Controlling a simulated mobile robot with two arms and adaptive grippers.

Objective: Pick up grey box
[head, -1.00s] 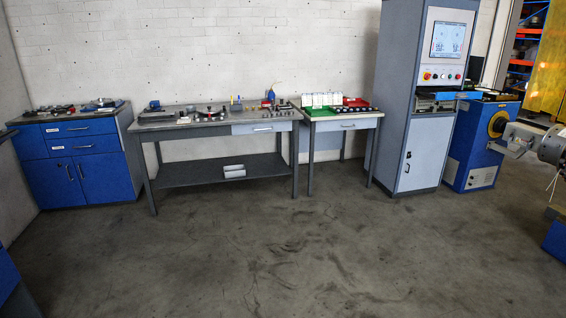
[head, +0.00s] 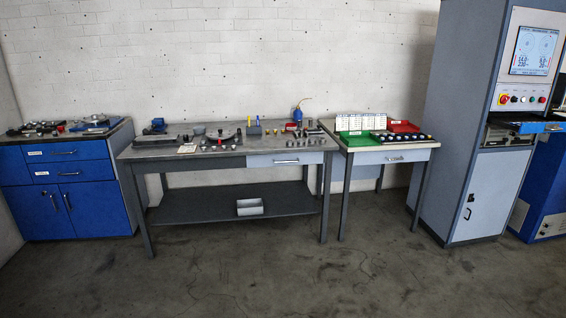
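A small grey box (head: 250,207) sits on the dark lower shelf (head: 190,209) of the middle workbench in the head view. It looks open at the top, with its pale front side facing me. Nothing touches it apart from the shelf. Neither of my grippers shows in the head view.
The workbench (head: 226,155) carries several tools and metal parts. A blue cabinet (head: 68,199) stands to its left. A smaller table (head: 389,155) with green and red trays and a tall grey control cabinet (head: 490,198) stand to the right. The concrete floor (head: 290,280) in front is clear.

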